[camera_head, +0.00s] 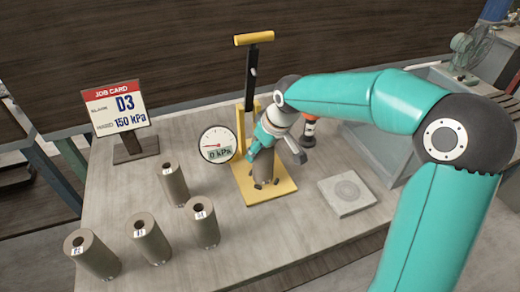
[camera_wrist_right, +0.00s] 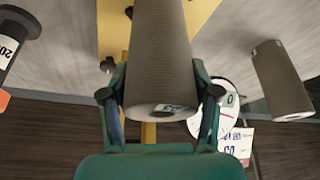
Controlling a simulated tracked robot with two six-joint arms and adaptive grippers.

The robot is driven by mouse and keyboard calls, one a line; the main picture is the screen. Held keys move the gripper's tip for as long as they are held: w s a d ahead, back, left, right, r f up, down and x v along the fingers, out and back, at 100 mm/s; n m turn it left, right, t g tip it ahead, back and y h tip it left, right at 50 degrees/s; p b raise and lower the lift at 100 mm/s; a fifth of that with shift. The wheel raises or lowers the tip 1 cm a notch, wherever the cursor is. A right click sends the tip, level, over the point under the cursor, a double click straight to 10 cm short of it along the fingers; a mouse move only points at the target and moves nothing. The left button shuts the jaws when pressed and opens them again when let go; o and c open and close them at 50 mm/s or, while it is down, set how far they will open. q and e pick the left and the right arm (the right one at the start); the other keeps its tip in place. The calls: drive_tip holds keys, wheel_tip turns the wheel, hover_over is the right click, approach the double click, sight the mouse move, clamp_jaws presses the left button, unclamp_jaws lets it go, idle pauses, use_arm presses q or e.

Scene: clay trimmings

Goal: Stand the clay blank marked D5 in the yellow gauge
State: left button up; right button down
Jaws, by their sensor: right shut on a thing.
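My right gripper (camera_head: 264,148) is shut on a grey-brown clay blank (camera_head: 268,168), over the base of the yellow gauge (camera_head: 285,190). The same blank fills the middle of the right wrist view (camera_wrist_right: 158,60), between the fingers (camera_wrist_right: 160,95); its label shows partly and I cannot read it. In the head view it looks upright among small dark pegs on the base; I cannot tell if it touches. The gauge has a yellow-handled lever (camera_head: 253,40) and a round dial (camera_head: 217,144) showing 0 kPa. My left gripper is not in view.
Several other blanks (camera_head: 173,185) stand on the table at left, labels too small to read surely. A grey square plate (camera_head: 346,193) lies right of the gauge. A black-and-orange item (camera_head: 309,131) stands behind.

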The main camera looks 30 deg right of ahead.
drive_tip(key=shift+c, duration=1.3)
unclamp_jaws()
drive_tip(key=shift+f, duration=0.1)
drive_tip(key=v, duration=1.2)
